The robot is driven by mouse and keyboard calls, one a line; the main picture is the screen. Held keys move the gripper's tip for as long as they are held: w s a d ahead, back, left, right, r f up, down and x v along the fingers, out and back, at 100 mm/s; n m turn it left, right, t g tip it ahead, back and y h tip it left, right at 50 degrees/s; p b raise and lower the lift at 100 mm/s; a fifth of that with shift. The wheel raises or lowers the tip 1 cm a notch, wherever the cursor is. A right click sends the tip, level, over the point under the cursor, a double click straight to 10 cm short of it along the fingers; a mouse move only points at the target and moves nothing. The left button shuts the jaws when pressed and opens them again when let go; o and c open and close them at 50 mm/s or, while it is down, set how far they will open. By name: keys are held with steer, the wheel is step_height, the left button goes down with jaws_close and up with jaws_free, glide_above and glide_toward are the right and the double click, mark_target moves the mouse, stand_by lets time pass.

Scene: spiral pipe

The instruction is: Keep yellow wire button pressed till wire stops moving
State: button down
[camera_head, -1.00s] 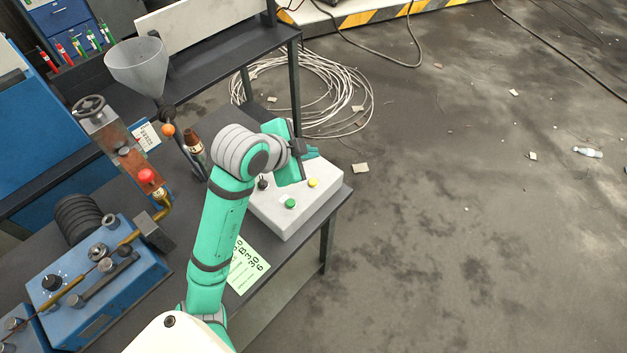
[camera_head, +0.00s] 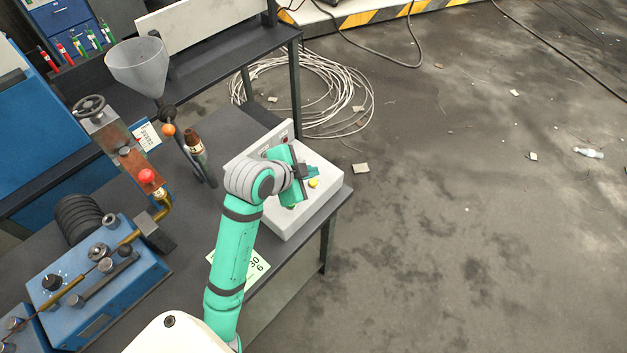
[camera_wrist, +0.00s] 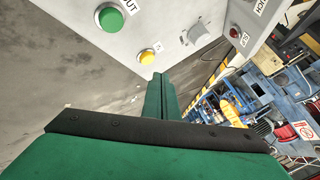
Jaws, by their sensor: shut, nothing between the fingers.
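The yellow button (camera_head: 313,183) sits on top of the white control box (camera_head: 318,208) at the table's right end. It also shows in the wrist view (camera_wrist: 147,57), just beyond my fingertips, with a gap that I cannot judge exactly. My gripper (camera_head: 304,178) is shut and empty, above the box and just left of the yellow button. In the wrist view my green fingers (camera_wrist: 160,92) are together and point towards the box face. The green button (camera_wrist: 110,17) is left of the yellow one in the wrist view. In the head view my gripper mostly hides it.
A bending machine with a red knob (camera_head: 146,176) and a blue base (camera_head: 95,300) stands left of my arm. A dark-tipped bottle (camera_head: 194,143) stands behind my arm. Coiled pale wire (camera_head: 340,90) lies on the floor beyond the table. The floor at right is mostly clear.

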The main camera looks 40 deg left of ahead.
steer(key=shift+f, duration=0.55)
steer(key=shift+f, duration=0.15)
stand_by(1.6)
steer(key=shift+f, duration=0.3)
steer(key=shift+f, duration=0.35)
stand_by(2.4)
steer(key=shift+r, duration=0.15)
stand_by(1.8)
steer(key=shift+r, duration=0.65)
